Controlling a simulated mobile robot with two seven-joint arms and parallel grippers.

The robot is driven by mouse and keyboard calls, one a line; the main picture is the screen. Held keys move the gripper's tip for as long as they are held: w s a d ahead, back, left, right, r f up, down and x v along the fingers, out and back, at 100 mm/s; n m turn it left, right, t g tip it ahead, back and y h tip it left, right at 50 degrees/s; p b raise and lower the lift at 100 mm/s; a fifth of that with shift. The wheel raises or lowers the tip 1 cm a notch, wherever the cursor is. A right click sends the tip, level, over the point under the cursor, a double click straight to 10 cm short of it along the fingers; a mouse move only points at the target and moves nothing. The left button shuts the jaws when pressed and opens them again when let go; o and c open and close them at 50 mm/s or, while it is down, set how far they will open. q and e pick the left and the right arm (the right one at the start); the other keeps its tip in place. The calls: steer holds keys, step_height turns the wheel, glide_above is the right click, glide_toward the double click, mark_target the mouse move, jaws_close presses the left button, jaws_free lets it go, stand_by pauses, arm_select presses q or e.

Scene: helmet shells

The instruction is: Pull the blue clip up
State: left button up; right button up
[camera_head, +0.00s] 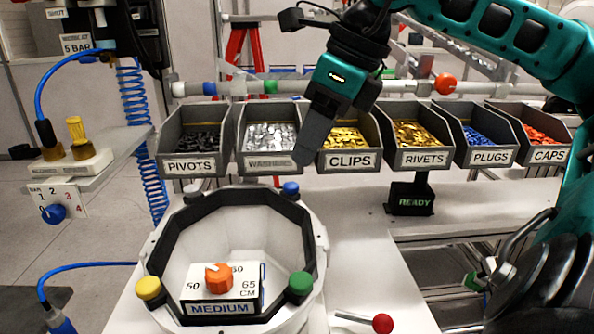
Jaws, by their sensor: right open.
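The blue clip (291,188) is on the back right of the black rim of the white helmet shell (320,240). It looks like a short round knob. A yellow clip (148,287), a green clip (300,283) and a grey clip (192,191) sit elsewhere around the rim. My right gripper (304,157) comes down from the upper right. Its fingertips show just above and slightly right of the blue clip, apart from it in the picture. It is open, seen nearly edge-on, and nothing shows in it. My left gripper is not in view.
An orange knob (218,276) on a white size block marked MEDIUM shows within the shell. Labelled bins, including the clips bin (349,160), stand in a row behind. A red-ended lever (382,323) is at front right. The table right of the shell is mostly clear.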

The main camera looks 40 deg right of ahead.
mark_target(291, 184)
steer(key=x, duration=0.5)
steer(key=shift+w+f, duration=0.15)
steer(key=shift+f, duration=0.25)
steer(key=shift+c, duration=0.2)
jaws_close()
